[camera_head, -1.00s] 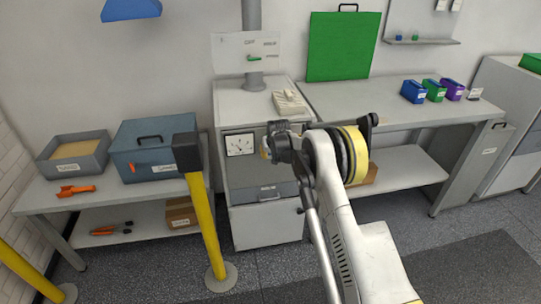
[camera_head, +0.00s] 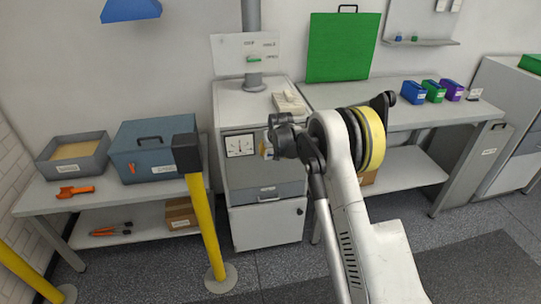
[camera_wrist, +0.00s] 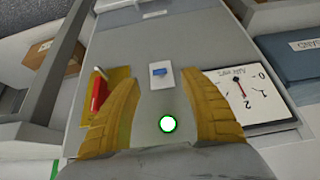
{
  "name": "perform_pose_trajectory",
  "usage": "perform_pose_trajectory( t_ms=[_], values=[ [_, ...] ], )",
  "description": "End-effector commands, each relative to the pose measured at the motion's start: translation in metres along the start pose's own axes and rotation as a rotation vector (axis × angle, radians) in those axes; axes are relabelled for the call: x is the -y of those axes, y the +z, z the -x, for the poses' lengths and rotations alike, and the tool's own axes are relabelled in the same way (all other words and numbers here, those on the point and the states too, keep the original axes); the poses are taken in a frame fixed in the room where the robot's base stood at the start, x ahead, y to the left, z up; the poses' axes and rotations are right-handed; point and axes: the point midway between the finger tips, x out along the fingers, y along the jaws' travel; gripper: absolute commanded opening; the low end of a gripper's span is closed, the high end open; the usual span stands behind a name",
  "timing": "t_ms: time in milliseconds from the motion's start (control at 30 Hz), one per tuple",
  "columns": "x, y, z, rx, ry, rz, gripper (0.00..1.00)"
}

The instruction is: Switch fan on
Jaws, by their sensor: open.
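The grey cabinet (camera_head: 268,225) carries a white dial (camera_head: 239,145) on its front; my arm hides the panel beside it in the head view. In the wrist view, a small blue switch (camera_wrist: 159,71) sits on a white plate. A lit green round light (camera_wrist: 168,124) and a red handle (camera_wrist: 98,92) on a yellow plate are near it. The dial (camera_wrist: 240,95) is at right. None is readably labelled as the fan's. My gripper (camera_wrist: 158,85) is open and empty, its yellow fingers either side of the blue switch in the picture; contact cannot be told.
A yellow post (camera_head: 205,235) stands left of the cabinet. A blue-grey box (camera_head: 150,165) and an open tray (camera_head: 72,168) are on the left table. A workbench (camera_head: 385,115) with small coloured boxes is at right. A duct (camera_head: 251,20) rises above the cabinet.

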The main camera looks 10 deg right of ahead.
Motion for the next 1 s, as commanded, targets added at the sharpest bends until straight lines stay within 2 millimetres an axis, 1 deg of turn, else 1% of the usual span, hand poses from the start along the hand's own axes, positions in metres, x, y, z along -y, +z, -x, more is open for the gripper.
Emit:
perform_pose_trajectory(
  t_ms=[33,100,200,300,467,733,800,867,967,1000],
  values=[
    [0.000,0.000,0.013,0.000,0.000,0.000,0.52],
    [0.000,0.000,0.028,0.000,0.000,0.000,0.52],
    [0.000,0.000,0.045,0.000,0.000,0.000,0.52],
    [0.000,0.000,0.057,0.000,0.000,0.000,0.52],
    [0.000,0.000,0.065,0.000,0.000,0.000,0.52],
    [0.000,0.000,0.066,0.000,0.000,0.000,0.52],
    [0.000,-0.001,0.072,-0.001,0.000,0.000,0.52],
    [0.000,-0.001,0.085,-0.002,0.000,0.000,0.52],
    [0.000,0.000,0.125,-0.004,0.000,0.000,0.52],
    [0.000,0.003,0.146,-0.005,0.000,0.000,0.52]
  ],
)
